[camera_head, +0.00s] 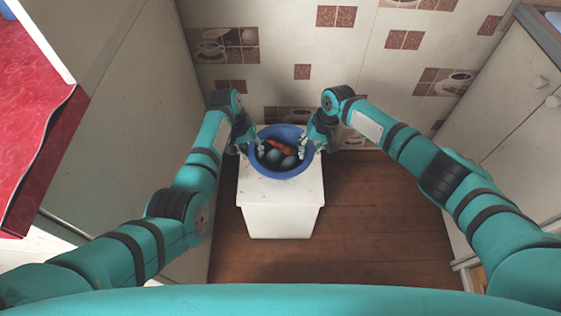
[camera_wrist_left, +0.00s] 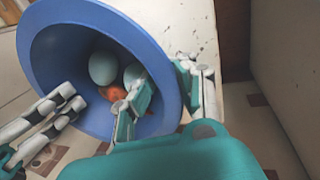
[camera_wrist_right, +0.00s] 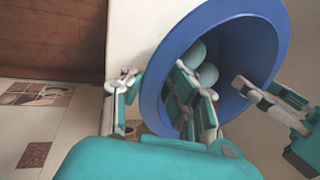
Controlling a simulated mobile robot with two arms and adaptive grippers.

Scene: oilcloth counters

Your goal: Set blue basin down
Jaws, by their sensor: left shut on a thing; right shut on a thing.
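The blue basin (camera_head: 267,168) is upright at the top of a white stool-like block (camera_head: 281,213), near the tiled wall. I cannot tell whether its base touches the block. It holds pale blue-grey round things (camera_wrist_left: 103,68) and an orange-red piece (camera_wrist_left: 115,94). My left gripper (camera_head: 249,147) is shut on the left rim, one finger inside and one outside. My right gripper (camera_head: 314,145) is shut on the right rim in the same way. The basin's wide mouth also shows in the right wrist view (camera_wrist_right: 257,22). The basin's underside is hidden.
A red oilcloth counter (camera_head: 35,110) stands at the left, and white cabinets (camera_head: 510,130) stand at the right. The tiled wall (camera_head: 330,65) is close behind the block. The wooden floor (camera_head: 365,220) is clear on the block's right.

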